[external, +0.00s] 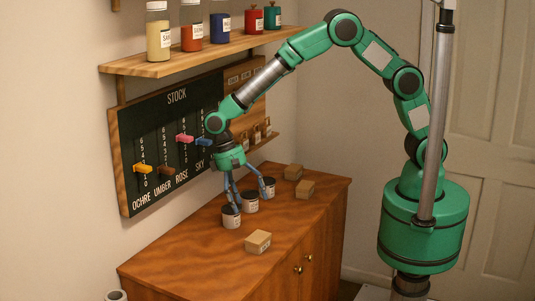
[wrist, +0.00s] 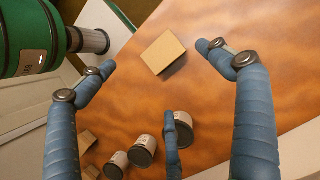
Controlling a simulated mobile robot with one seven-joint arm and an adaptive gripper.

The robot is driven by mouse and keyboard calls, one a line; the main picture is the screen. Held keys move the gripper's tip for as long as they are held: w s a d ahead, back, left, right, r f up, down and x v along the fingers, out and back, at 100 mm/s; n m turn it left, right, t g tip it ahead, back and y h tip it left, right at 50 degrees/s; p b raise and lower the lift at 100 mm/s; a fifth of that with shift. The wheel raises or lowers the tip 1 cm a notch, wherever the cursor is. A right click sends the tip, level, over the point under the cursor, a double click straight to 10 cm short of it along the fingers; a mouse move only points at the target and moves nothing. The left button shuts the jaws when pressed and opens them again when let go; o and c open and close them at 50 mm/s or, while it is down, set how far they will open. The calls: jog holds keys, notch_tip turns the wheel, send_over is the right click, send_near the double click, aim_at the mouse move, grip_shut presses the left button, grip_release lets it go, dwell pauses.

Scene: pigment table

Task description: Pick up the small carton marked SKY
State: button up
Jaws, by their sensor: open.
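A small tan carton (external: 258,242) lies alone near the front of the cabinet top; its label is too small to read. In the wrist view this carton (wrist: 163,53) shows a plain top, between my outer fingers in the picture. Two more small cartons (external: 293,172) (external: 305,189) sit at the back right. I cannot tell which carton is marked SKY. My gripper (external: 245,197) is open and empty, its blue fingers spread above and among the cans, behind the front carton. In the wrist view my gripper (wrist: 155,68) has its fingers wide apart.
Three dark-lidded cans (external: 231,216) (external: 250,200) (external: 267,187) stand in a row beneath my fingers, close to them. A stock board (external: 165,118) with coloured sliders hangs on the wall. A shelf (external: 150,66) above holds jars. The cabinet top (external: 185,262) is clear at the front left.

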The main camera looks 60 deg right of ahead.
jog(key=shift+a+f, duration=0.1)
jog(key=shift+f, duration=0.05)
jog(key=b, duration=0.1)
send_near(258, 236)
jog(key=shift+s+x, duration=0.1)
jog(key=shift+x, duration=1.15)
jog(key=shift+s+x, duration=0.15)
jog(key=shift+x, duration=1.1)
jog(key=shift+a, duration=0.1)
jog(key=shift+b+x, duration=0.85)
jog(key=shift+x, duration=1.7)
jog(key=shift+w, duration=0.15)
jog(key=shift+c, duration=0.2)
jog(key=c, duration=1.6)
jog(key=shift+o, duration=0.2)
